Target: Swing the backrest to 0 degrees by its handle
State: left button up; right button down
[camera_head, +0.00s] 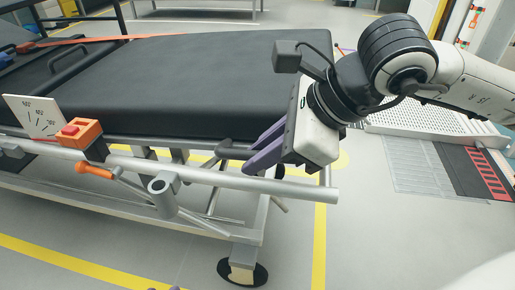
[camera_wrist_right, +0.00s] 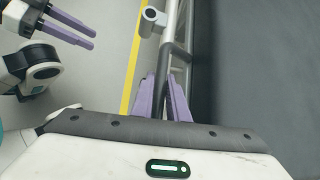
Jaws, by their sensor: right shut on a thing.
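The backrest (camera_head: 215,75) is a long black padded section that looks close to flat in the head view. It also fills the right side of the right wrist view (camera_wrist_right: 260,70). My right gripper (camera_head: 265,150) is at its near side edge, with purple fingers shut on a dark grey bar, which seems to be the handle (camera_head: 234,148). The right wrist view shows the bar (camera_wrist_right: 178,58) running between the fingertips (camera_wrist_right: 164,82); the fingers hide part of it. My left gripper (camera_wrist_right: 92,38) is open and empty, away from the bed, at that view's upper left.
A white angle plate (camera_head: 35,115) stands by the side rail (camera_head: 230,180), beside an orange box with a red button (camera_head: 78,131). An orange-gripped lever (camera_head: 95,170) is below. A caster (camera_head: 242,272) stands on the floor. A ramp (camera_head: 440,130) lies right.

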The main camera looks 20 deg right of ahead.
jog(key=c, duration=1.7)
grip_release()
jog(key=shift+c, duration=0.2)
pick_arm(q)
jog(key=shift+r, duration=0.1)
pick_arm(e)
jog(key=shift+r, duration=0.15)
